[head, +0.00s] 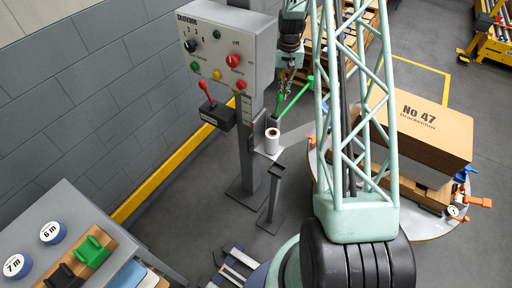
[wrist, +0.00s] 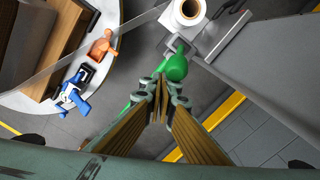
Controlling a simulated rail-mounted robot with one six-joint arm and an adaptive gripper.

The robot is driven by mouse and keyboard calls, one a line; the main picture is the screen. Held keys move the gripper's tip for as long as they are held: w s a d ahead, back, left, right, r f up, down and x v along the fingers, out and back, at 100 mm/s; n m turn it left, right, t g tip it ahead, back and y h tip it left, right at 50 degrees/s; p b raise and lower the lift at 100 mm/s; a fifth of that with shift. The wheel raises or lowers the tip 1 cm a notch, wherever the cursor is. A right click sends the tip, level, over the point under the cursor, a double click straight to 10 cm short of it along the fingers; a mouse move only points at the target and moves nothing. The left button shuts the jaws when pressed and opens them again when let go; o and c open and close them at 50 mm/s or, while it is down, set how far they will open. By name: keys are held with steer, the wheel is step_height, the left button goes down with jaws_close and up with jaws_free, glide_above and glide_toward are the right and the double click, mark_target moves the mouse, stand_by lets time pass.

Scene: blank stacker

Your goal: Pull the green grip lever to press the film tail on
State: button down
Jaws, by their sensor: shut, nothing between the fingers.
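The green grip lever (head: 294,97) stands above the film roll in the head view. Its rounded green end (wrist: 176,68) shows just beyond my fingertips in the wrist view. My gripper (head: 284,88) (wrist: 160,88) is shut and empty, close beside the green lever; I cannot tell whether they touch. The white film roll (head: 272,138) sits on its bracket, and also shows at the top of the wrist view (wrist: 188,12). A thin film strip (wrist: 88,50) runs from the roll side toward the turntable. Part of the lever is hidden behind my fingers.
A grey control box (head: 228,48) with buttons and a red-handled lever (head: 207,95) stands left of my gripper. Cartons marked No 47 (head: 420,120) sit on the round turntable (head: 435,228) at right. Orange (wrist: 102,46) and blue (wrist: 74,90) clamps sit on its rim.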

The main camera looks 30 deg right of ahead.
mark_target(278, 101)
steer(key=shift+a, duration=0.15)
steer(key=shift+s+a+f+b, duration=0.1)
steer(key=shift+s+a, duration=0.1)
steer(key=shift+a, duration=0.25)
steer(key=shift+s+a+r+b, duration=0.1)
steer(key=shift+s+a, duration=0.15)
steer(key=shift+a, duration=0.25)
steer(key=shift+s+a+f+b, duration=0.1)
steer(key=shift+s+a, duration=0.1)
steer(key=shift+a, duration=0.25)
steer(key=shift+s+a, duration=0.15)
steer(key=shift+a, duration=0.15)
steer(key=shift+s+a, duration=0.25)
steer(key=shift+a, duration=0.4)
steer(key=shift+d, duration=0.2)
steer(key=w+d, duration=0.2)
steer(key=d, duration=0.4)
steer(key=shift+w+r+p, duration=0.2)
steer(key=shift+w+p, duration=0.1)
steer(key=shift+w, duration=0.1)
stand_by(0.4)
stand_by(0.4)
step_height(278, 101, up, 9)
steer(key=p, duration=0.4)
stand_by(0.9)
